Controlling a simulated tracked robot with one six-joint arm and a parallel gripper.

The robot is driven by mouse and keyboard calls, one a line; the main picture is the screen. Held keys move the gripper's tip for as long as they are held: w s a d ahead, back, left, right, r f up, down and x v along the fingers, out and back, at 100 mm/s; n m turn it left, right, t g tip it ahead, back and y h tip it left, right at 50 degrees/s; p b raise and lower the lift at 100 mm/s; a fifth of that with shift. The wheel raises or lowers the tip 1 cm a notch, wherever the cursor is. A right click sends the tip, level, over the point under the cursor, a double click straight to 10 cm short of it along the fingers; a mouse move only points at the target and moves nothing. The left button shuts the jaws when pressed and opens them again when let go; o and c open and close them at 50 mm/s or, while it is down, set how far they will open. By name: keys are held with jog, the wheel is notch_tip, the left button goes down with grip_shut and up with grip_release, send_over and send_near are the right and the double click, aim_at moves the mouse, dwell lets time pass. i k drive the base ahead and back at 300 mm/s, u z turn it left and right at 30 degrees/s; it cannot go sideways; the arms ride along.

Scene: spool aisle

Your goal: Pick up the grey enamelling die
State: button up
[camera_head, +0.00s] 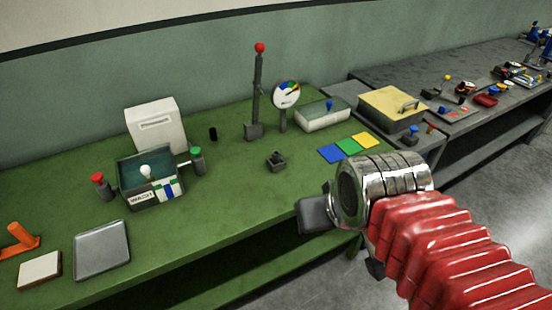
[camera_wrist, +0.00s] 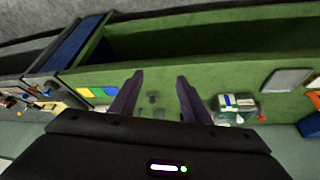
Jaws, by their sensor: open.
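The die appears to be a small dark grey block (camera_head: 276,161) with a raised top, standing on the green bench (camera_head: 230,215) near its middle. In the wrist view a small dark shape (camera_wrist: 153,98), likely the same block, shows between the fingers, farther off on the bench. My gripper (camera_head: 313,215) is over the front edge of the bench, in front and to the right of the block. In the wrist view its two fingers (camera_wrist: 160,76) are spread apart with nothing held. The fingers are mostly hidden in the head view.
A post with a red ball (camera_head: 257,90) and a round dial (camera_head: 286,95) stand behind the block. Blue, green and yellow tiles (camera_head: 348,147) lie to its right. A dark green box (camera_head: 140,172) and grey tray (camera_head: 102,250) are left. Bench around the block is clear.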

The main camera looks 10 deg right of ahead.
aim_at(275, 154)
jog(key=u, duration=4.4)
jog(key=k, duration=0.75)
jog(key=u, duration=0.05)
